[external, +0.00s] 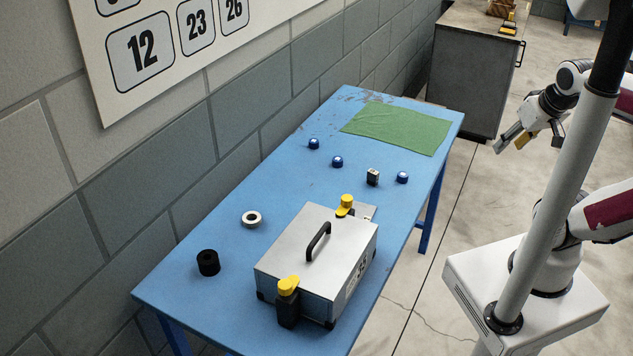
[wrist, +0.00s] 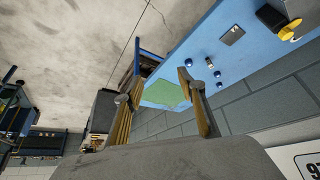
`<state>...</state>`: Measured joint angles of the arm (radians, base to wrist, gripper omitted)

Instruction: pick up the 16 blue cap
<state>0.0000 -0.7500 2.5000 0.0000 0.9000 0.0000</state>
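Three small dark blue caps with pale tops stand on the blue table: one at the back left (external: 314,144), one in the middle (external: 337,161) and one near the right edge (external: 402,177). Their numbers are too small to read, so I cannot tell which is 16. In the wrist view small blue caps (wrist: 217,74) show beyond the right finger. My gripper (external: 515,141) is in the air off the table's right side, well apart from the caps. In the wrist view my gripper (wrist: 158,82) has its fingers spread with nothing between them.
A small black block (external: 372,177) stands between two caps. A silver case (external: 318,262) with yellow latches and a handle fills the near table. A white ring (external: 251,218), a black roll (external: 208,263) and a green cloth (external: 398,129) lie about. A wall borders the table's left.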

